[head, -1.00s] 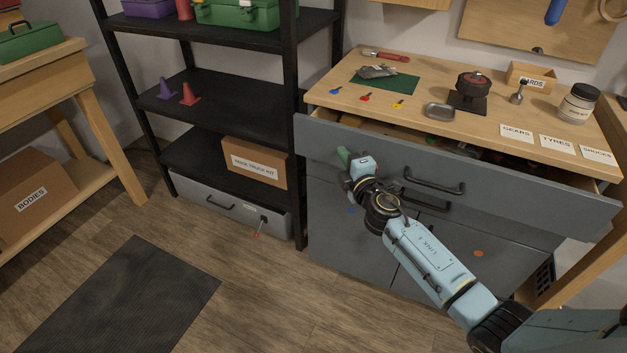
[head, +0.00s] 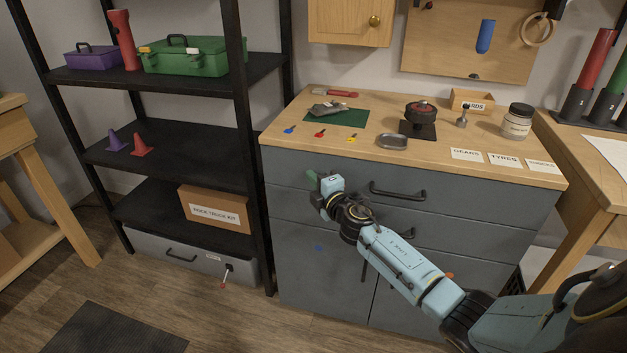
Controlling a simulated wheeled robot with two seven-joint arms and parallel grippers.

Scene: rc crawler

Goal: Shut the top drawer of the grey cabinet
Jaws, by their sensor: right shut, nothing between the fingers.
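The grey cabinet (head: 310,285) stands at the centre under a wooden worktop. Its top drawer (head: 490,205) looks flush with the cabinet, and no inside of it shows. The drawer has a dark bar handle (head: 398,194). My right gripper (head: 314,180) is at the left part of the top drawer's front, left of the handle. It is shut and empty. It looks against or very close to the drawer front; I cannot tell if it touches. My right arm covers part of the lower drawer and doors. My left gripper is not in view.
The worktop (head: 290,148) holds a green mat (head: 338,116), small coloured keys, a metal tray (head: 392,142), a jar (head: 517,121) and labels. A black shelf rack (head: 245,150) stands close on the left. The floor in front is open, with a dark mat (head: 115,330).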

